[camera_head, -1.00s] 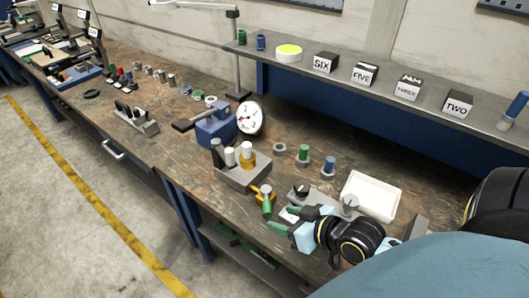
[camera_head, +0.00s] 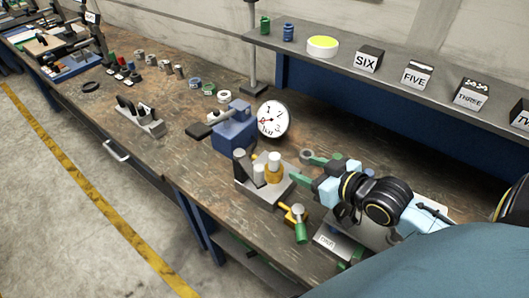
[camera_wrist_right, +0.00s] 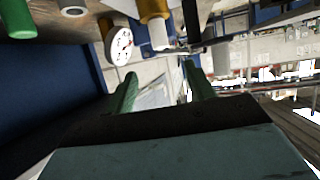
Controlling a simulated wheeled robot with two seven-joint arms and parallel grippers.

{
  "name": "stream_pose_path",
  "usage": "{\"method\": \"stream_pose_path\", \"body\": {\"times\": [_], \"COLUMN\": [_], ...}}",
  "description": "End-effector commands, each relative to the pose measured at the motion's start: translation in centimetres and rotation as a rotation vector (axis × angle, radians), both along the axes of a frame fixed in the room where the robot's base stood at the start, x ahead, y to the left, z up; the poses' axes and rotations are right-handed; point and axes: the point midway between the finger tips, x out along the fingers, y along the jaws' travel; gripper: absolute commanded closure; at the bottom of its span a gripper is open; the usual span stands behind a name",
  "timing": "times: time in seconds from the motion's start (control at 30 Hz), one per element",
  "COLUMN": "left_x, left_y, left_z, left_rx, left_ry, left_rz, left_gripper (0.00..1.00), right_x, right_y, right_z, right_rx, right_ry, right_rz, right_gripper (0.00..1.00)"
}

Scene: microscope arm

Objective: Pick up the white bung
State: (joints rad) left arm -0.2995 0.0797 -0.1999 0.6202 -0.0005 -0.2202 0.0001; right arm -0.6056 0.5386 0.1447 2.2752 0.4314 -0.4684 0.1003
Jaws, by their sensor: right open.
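A grey block (camera_head: 256,190) on the bench holds several upright pegs. One is a plain white cylinder (camera_head: 259,176); another is a white piece (camera_head: 274,160) on a gold cylinder (camera_head: 274,175). I cannot tell which white one is the bung. My right gripper (camera_head: 316,168), with green fingers, is open and empty, just right of the block and pointing at it. The right wrist view looks upside down: the white piece (camera_wrist_right: 158,34) on the gold cylinder (camera_wrist_right: 152,9) and a pale cylinder (camera_wrist_right: 221,60) lie beyond the fingertips. My left gripper is out of view.
A blue vise (camera_head: 233,132) and a round dial (camera_head: 273,119) stand behind the block. A yellow and green tool (camera_head: 299,225) lies in front of it. My right arm covers much of a white tray. A shelf with numbered blocks (camera_head: 368,60) runs along the back.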

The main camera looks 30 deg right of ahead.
Motion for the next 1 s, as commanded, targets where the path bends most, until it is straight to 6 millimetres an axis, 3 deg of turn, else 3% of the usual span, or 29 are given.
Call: {"method": "stream_pose_path", "body": {"times": [0.4,0.73,1.0], "left_x": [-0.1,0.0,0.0], "left_y": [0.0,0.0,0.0], "left_z": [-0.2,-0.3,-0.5], "left_rx": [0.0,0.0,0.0], "left_ry": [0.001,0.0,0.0], "left_rz": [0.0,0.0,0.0], "left_gripper": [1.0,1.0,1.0], "right_x": [5.6,7.7,11.1], "right_y": [1.1,1.5,2.2], "right_z": [-2.4,-3.3,-4.8], "right_rx": [0.001,0.0,0.001], "right_ry": [-0.001,-0.001,-0.001], "right_rz": [-0.001,-0.001,-0.001], "right_gripper": [0.46,0.46,0.46]}}
